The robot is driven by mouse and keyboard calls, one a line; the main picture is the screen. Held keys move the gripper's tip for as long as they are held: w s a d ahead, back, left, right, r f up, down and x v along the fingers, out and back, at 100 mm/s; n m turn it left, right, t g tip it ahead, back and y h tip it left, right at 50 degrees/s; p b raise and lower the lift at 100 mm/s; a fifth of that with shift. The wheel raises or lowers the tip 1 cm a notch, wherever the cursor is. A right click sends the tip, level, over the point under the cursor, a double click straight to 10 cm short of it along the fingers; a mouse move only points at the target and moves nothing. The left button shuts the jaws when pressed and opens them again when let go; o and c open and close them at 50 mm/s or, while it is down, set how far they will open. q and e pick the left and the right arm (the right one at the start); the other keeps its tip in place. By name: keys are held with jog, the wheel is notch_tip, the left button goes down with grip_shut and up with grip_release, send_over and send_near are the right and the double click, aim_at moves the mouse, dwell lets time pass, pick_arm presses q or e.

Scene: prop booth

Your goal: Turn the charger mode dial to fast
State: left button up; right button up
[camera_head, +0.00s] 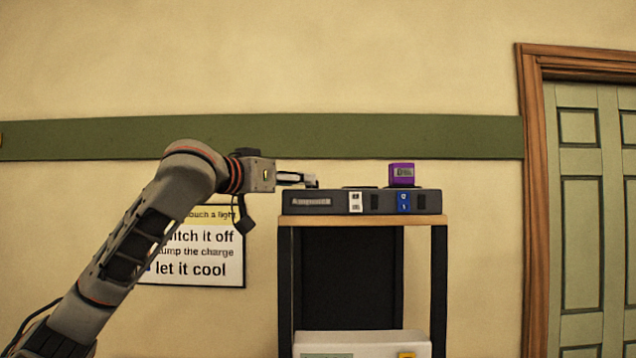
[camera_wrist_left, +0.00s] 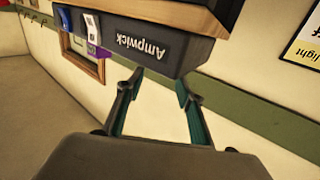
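The charger (camera_head: 330,208) is a long dark box lettered "Ampwick" at its left end. Its front has a white plate (camera_head: 355,202), a blue plate (camera_head: 403,202) and small dark shapes beside them; which is the mode dial, and its setting, I cannot tell. My left gripper (camera_head: 312,181) is at the charger's left end, about level with its top. In the left wrist view the charger (camera_wrist_left: 165,52) shows upside down beyond the fingertips, and the gripper (camera_wrist_left: 160,85) is open and empty. My right gripper is not in view.
A purple block (camera_head: 401,174) stands on the charger's top. The charger sits on a wooden-topped stand (camera_head: 362,220), with a white box (camera_head: 360,342) lower down. A lettered sign (camera_head: 195,250) hangs behind my left arm. A green door (camera_head: 582,210) is at right.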

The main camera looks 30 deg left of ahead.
pick_arm(q)
jog(key=shift+w+d+p, duration=0.2)
jog(key=shift+w+p, duration=0.5)
jog(key=shift+w, duration=2.75)
grip_shut()
